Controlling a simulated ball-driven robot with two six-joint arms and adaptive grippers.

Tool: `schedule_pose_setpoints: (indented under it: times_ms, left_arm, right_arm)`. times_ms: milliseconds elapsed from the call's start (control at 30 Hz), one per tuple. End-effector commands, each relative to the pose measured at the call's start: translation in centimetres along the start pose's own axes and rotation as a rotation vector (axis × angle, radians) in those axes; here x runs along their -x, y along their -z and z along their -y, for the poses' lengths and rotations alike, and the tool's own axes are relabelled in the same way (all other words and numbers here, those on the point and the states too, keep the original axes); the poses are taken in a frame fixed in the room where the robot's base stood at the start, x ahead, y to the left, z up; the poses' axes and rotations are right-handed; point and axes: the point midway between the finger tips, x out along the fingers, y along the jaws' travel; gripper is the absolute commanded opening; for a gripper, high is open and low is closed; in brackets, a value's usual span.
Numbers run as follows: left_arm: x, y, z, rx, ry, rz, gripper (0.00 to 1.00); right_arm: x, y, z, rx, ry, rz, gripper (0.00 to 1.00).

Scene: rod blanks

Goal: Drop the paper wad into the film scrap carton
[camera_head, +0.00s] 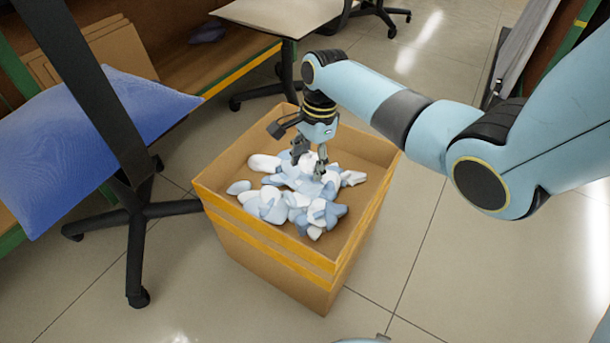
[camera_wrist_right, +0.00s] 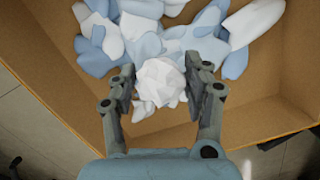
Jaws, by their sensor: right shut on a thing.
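The paper wad (camera_wrist_right: 160,82) is white and crumpled. In the right wrist view it sits between the fingers of my right gripper (camera_wrist_right: 165,85), which is shut on it. In the head view my right gripper (camera_head: 310,165) points down over the inside of the film scrap carton (camera_head: 255,243), an open brown box with yellow bands. The carton holds a heap of white and blue scraps (camera_head: 290,200). In the head view the wad (camera_head: 307,162) is partly hidden by the fingers and hard to tell from the scraps. My left gripper is not in view.
A blue pillow-like bag (camera_head: 90,130) lies on a shelf at the left. A black wheeled stand (camera_head: 135,210) is left of the carton. A small table (camera_head: 285,15) on a wheeled base stands behind it. The floor right of the carton is clear.

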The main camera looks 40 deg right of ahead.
Motion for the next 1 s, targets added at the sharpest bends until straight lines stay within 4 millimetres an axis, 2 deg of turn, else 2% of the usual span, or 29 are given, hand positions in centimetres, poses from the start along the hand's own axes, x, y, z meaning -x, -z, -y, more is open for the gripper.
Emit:
schedule_pose_setpoints:
  times_ms: [300, 333, 533, 833, 1000]
  left_arm:
    - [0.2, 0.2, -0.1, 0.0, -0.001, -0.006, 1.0]
    - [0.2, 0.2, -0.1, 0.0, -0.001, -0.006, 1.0]
    - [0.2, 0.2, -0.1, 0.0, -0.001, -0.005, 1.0]
    - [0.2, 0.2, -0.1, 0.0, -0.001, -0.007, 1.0]
    - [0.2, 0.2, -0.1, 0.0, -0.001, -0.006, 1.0]
  right_arm:
    - [0.0, 0.0, 0.1, 0.0, 0.002, 0.0, 0.37]
    - [0.0, 0.0, 0.1, 0.0, 0.002, 0.0, 0.52]
    - [0.0, 0.0, 0.1, 0.0, 0.002, 0.0, 0.76]
    - [0.2, 0.0, 0.1, 0.0, 0.002, 0.0, 0.76]
    - [2.6, 0.1, 0.2, 0.002, 0.006, -0.001, 0.76]
